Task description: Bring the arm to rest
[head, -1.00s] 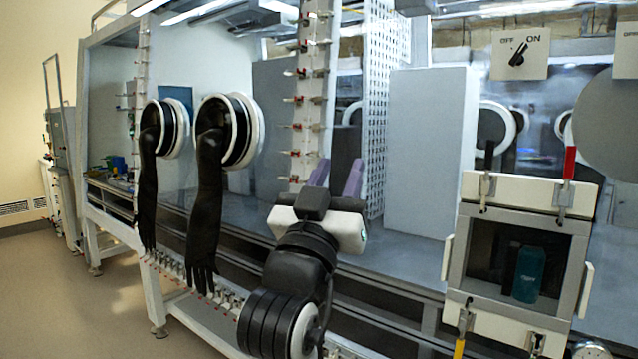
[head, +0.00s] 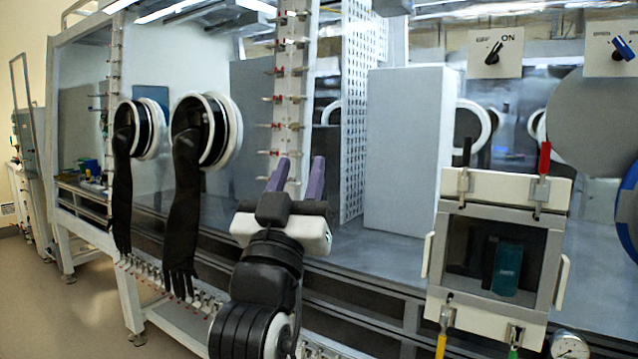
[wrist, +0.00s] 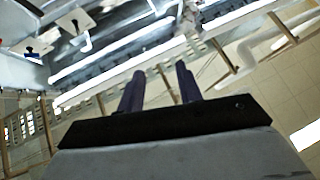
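My gripper (head: 298,176) stands in front of the glovebox front in the head view, with its two purple fingers pointing up. The fingers are apart with nothing between them. In the wrist view the two dark purple fingers (wrist: 160,82) also show apart and empty, facing the ceiling lights and pipes. My arm is folded below the gripper, at the bottom middle of the head view.
Two black gloves (head: 186,215) hang from round ports at the left. An ON/OFF switch plate (head: 482,62) and a gauge (head: 568,346) are nearby. Floor at the left is free.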

